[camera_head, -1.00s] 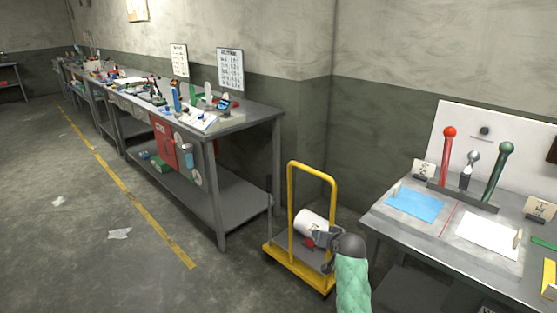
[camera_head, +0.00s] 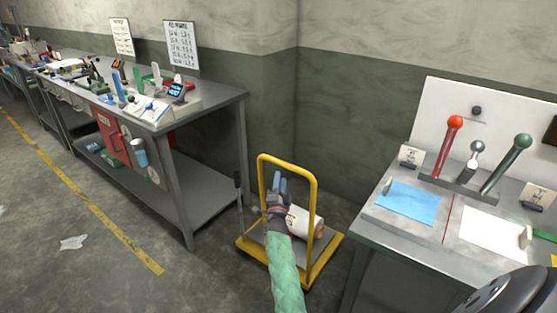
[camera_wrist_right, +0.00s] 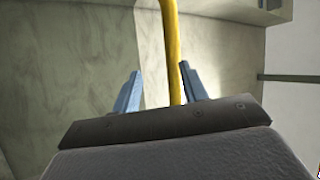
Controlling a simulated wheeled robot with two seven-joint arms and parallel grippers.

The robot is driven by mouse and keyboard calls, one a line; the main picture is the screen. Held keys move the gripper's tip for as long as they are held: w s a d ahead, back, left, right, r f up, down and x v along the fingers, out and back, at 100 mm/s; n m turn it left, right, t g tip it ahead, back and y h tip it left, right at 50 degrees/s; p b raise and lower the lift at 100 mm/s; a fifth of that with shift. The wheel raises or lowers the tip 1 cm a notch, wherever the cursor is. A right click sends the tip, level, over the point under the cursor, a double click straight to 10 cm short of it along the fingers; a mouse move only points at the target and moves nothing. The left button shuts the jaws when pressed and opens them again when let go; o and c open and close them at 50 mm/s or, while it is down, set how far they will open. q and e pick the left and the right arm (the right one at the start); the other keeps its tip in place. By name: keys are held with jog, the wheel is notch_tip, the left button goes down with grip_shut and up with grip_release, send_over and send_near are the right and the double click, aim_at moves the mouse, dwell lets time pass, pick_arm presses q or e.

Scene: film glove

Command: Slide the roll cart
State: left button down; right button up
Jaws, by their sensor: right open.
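My right gripper (camera_head: 280,184), with blue fingers and a green-sleeved arm, is in front of the cart, within the outline of the handle. It is open. In the right wrist view a yellow bar (camera_wrist_right: 172,50) shows between its two fingers (camera_wrist_right: 160,90); I cannot tell whether they touch it. My left gripper is not in view.
A long metal bench (camera_head: 215,102) with tools and a lower shelf stands at the left. Another bench (camera_head: 375,232) with red and green levers stands close on the cart's right. A wall corner is behind the cart.

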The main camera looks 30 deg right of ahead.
aim_at(285, 166)
jog(key=d+r, duration=0.1)
jog(key=w+d+r+m+h+p, duration=0.1)
jog(key=r, duration=0.1)
jog(key=w+d+r+m, duration=0.1)
jog(key=shift+w+d+r+h+p, duration=0.1)
jog(key=shift+d+r+h+p, duration=0.2)
jog(key=shift+r+h+p, duration=0.1)
jog(key=shift+x, duration=0.9)
jog(key=shift+w+d+f, duration=0.1)
jog(key=shift+f, duration=0.05)
jog(key=shift+c, duration=0.6)
jog(key=c, duration=0.3)
grip_shut()
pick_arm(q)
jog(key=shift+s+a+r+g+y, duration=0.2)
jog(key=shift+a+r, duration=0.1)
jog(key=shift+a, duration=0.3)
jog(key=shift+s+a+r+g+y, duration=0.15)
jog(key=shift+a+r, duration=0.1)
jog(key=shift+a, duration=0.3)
